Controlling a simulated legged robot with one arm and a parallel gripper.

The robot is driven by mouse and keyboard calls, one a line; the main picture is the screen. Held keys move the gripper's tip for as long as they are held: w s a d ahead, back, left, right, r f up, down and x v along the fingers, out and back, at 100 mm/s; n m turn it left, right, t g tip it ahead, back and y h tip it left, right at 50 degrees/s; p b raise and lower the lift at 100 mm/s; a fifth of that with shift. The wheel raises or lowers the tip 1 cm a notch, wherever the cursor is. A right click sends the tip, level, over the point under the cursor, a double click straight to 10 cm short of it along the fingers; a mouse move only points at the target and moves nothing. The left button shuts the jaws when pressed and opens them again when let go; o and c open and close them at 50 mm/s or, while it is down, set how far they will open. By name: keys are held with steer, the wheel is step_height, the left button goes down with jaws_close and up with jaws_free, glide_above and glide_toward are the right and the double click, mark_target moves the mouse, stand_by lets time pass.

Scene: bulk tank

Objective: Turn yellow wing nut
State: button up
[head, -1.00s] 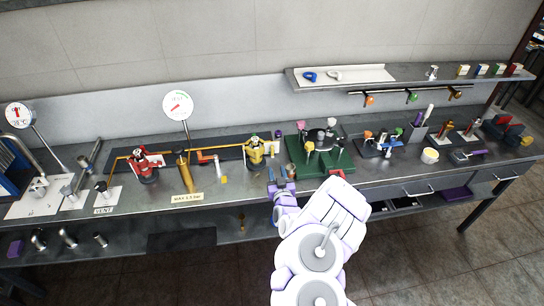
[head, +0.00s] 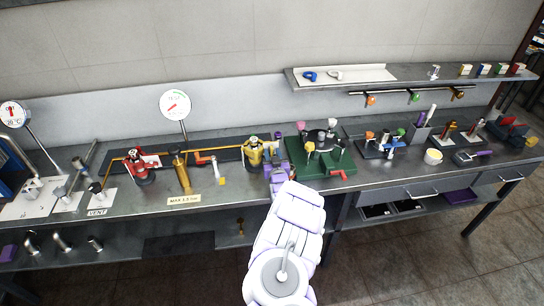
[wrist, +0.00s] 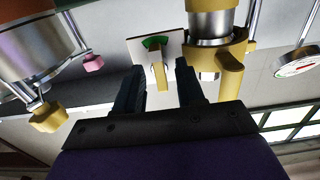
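A flat yellow wing-shaped piece (wrist: 160,70), which looks like the yellow wing nut, stands in front of a white plate with a green arc (wrist: 154,43) in the wrist view. My gripper (wrist: 160,76) is open, with one dark finger on each side of this piece; contact cannot be told. A yellow fitting (wrist: 214,30) with a yellow handle is just right of the fingers. In the head view my gripper (head: 272,170) is at the bench, just right of and in front of the yellow fitting (head: 254,152). The wing piece is too small to make out there.
A green base (head: 322,170) with coloured knobs stands close on the right; its yellow knob (wrist: 48,117) and pink knob (wrist: 93,62) show in the wrist view. A red fitting (head: 138,165) and a brass cylinder (head: 181,172) stand left. A round gauge (head: 174,104) rises behind.

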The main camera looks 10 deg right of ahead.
steer(key=shift+w, duration=0.25)
jaws_close()
stand_by(0.3)
